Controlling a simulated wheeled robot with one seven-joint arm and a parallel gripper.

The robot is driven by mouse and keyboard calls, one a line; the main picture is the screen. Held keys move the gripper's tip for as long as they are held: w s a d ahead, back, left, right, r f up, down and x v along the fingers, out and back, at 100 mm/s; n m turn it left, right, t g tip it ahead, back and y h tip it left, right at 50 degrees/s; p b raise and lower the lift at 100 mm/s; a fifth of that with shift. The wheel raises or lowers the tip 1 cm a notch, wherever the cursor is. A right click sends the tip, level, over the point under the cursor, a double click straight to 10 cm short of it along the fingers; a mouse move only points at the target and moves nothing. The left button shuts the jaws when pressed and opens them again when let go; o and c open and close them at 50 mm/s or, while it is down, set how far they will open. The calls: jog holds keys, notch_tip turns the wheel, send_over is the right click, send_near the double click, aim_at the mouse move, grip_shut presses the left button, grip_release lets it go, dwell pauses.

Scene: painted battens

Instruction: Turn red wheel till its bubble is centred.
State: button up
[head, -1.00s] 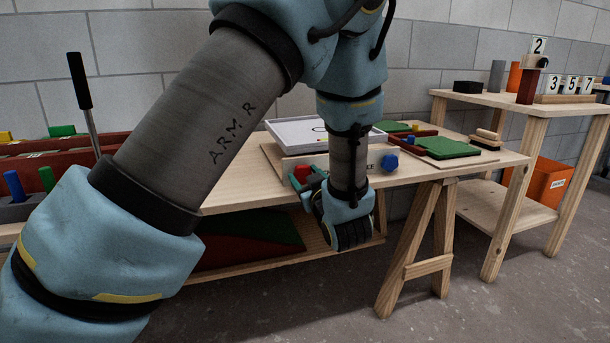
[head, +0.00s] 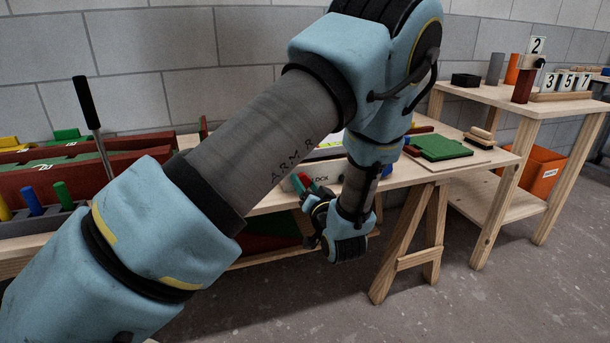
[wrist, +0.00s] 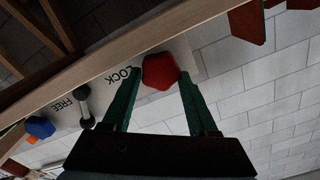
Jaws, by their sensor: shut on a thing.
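The red wheel (wrist: 160,72) is on the front board (wrist: 108,88), beside the word LOCK. In the wrist view it sits between the green fingers of my gripper (wrist: 160,76), which is shut on it. The bubble cannot be made out; my arm covers most of the tray above the board.
A black lever (wrist: 84,106) stands out from the board between the words LOCK and FREE. A green pad (head: 440,147) lies on the table (head: 405,176). A shelf (head: 480,98) with number cards stands at the right. A grey rack (head: 40,222) holds coloured pegs at the left.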

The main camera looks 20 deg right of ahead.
jog(key=shift+m+p, duration=0.75)
jog(key=shift+m, duration=0.35)
jog(key=o, duration=1.4)
jog(key=shift+c, duration=0.2)
jog(key=shift+s, duration=0.1)
jog(key=s+a, duration=0.1)
jog(key=s, duration=0.9)
jog(key=shift+s, duration=0.3)
jog(key=shift+a, duration=0.1)
